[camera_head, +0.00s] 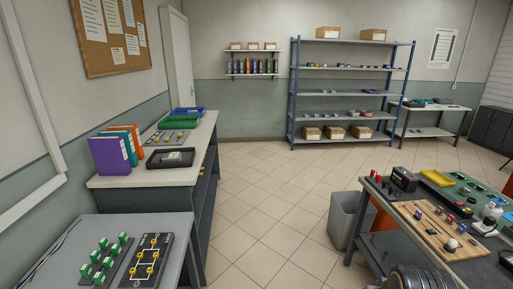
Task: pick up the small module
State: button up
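I cannot pick out for certain which thing is the small module. On the right-hand table (376,245), a black box-like unit (403,179) stands at the far left corner, and a wooden board (440,230) carries several small red, white and dark parts. On the near left table (196,262), several green-and-white blocks (104,258) stand in rows on a dark plate. Next to them is a black panel (150,260) with yellow knobs joined by white lines.
A counter (200,150) along the left wall holds binders (110,155), a black tray (171,158) and a green bin (180,122). A grey waste bin (346,218) stands beside the right-hand table. A shelf rack (350,95) stands at the back. The tiled floor (270,200) between is clear.

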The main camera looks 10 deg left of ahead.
aim_at(176, 156)
jog(key=u, duration=0.1)
jog(key=i, duration=1.95)
jog(key=u, duration=1.5)
jog(key=i, duration=1.2)
jog(key=u, duration=1.05)
jog(key=i, duration=0.25)
jog(key=u, duration=0.2)
